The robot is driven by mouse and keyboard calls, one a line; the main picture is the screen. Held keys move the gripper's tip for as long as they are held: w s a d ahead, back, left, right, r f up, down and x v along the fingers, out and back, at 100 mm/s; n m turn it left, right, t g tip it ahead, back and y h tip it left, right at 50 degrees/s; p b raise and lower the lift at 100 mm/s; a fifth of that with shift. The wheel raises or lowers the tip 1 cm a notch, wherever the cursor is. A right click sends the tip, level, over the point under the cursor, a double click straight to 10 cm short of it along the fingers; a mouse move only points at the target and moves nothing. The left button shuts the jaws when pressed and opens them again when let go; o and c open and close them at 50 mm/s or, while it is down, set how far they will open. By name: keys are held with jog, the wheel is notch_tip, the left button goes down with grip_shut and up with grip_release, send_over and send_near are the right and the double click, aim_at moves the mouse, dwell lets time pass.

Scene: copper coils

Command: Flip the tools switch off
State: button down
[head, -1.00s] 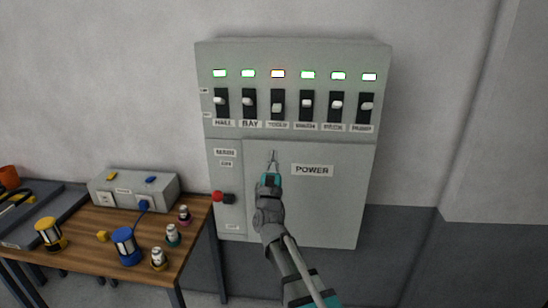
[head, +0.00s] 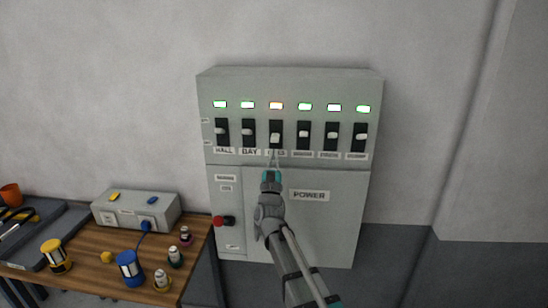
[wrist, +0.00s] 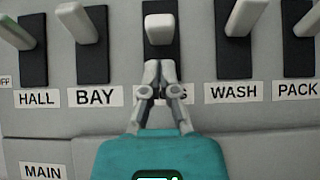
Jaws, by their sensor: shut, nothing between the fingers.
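The tools switch (head: 275,136) is third from the left on the grey power panel. My gripper (head: 272,156) is shut and empty, just below the tools switch. In the wrist view my gripper (wrist: 158,66) has its fingertips together under the lever; I cannot tell whether they touch it.
The bay switch (wrist: 90,25) and wash switch (wrist: 240,20) stand close on either side. A red knob (head: 219,221) juts from the panel's lower left. A wooden bench (head: 95,238) with a grey box (head: 135,210) and small coloured spools stands at the left.

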jog(key=shift+r+p, duration=0.65)
jog(key=shift+r, duration=0.25)
jog(key=shift+a+r, duration=0.1)
